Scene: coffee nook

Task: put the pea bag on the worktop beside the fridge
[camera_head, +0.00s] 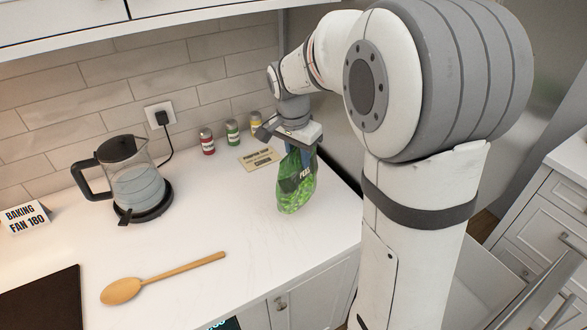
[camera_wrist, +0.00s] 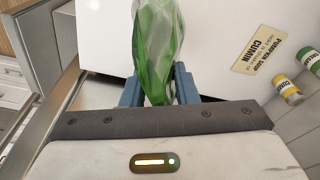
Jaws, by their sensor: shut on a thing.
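The pea bag (camera_head: 297,185) is green with a dark label reading PEAS. My gripper (camera_head: 298,150) is shut on its top, and the bag hangs upright below the fingers. In the wrist view the bag (camera_wrist: 158,45) sits between the blue fingers of my gripper (camera_wrist: 158,88). The bag is over the right end of the white worktop (camera_head: 225,225), close to its surface; I cannot tell whether its bottom touches. The fridge (camera_head: 340,120) is the grey panel behind and right of the bag, largely hidden by my arm.
A glass kettle (camera_head: 137,180) is at the left. A wooden spoon (camera_head: 160,278) lies in front, near a black hob (camera_head: 45,300). The middle of the worktop is clear.

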